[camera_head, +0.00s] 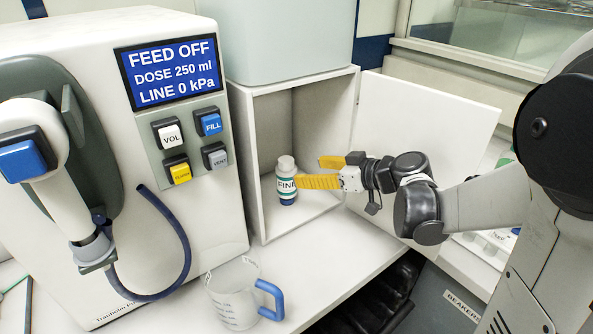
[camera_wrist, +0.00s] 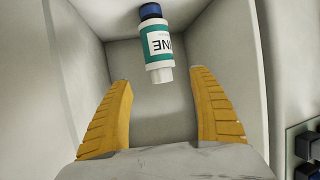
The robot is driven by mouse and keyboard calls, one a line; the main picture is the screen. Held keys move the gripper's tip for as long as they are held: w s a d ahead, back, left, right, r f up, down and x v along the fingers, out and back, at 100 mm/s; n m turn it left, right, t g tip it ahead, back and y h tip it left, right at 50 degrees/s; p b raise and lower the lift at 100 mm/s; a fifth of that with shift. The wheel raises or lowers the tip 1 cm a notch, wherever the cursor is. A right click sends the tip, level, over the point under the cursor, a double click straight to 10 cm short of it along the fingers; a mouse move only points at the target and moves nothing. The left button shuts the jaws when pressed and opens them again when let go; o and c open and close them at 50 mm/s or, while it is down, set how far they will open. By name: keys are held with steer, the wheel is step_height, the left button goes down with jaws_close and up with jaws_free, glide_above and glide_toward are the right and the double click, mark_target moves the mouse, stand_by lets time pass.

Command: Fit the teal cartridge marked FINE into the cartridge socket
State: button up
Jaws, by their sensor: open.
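The teal cartridge (camera_head: 286,184) stands upright in the open white cabinet, with a white top, a teal label band and a dark blue base. Part of its lettering shows as "FIN". In the wrist view the cartridge (camera_wrist: 158,45) appears upside down, beyond and between the fingertips. My gripper (camera_head: 310,172) reaches in from the right with its yellow fingers apart, beside the cartridge. In the wrist view my gripper (camera_wrist: 160,78) is open, with nothing between the fingers. I cannot make out a clear cartridge socket.
The white cabinet (camera_head: 249,165) has close side walls, and its door (camera_head: 435,125) stands open at the right. A dispensing machine (camera_head: 125,255) with screen and buttons fills the left. A clear jug (camera_head: 228,297) with a blue handle stands on the counter (camera_head: 335,250) in front.

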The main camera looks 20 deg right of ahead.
steer(key=v, duration=0.2)
steer(key=shift+s+d+r, duration=0.1)
steer(key=shift+s+d, duration=0.05)
steer(key=shift+s, duration=0.1)
steer(key=s+a+f+m+g+h, duration=0.2)
steer(key=s+a+m+g+h, duration=0.15)
steer(key=s+a, duration=0.6)
steer(key=s+d+f+m+h, duration=0.1)
steer(key=s+d+m+h, duration=0.2)
steer(key=s, duration=0.7)
steer(key=shift+s+d+f+g+h, duration=0.25)
steer(key=shift+s+g+h, duration=0.1)
steer(key=shift+s+h, duration=0.1)
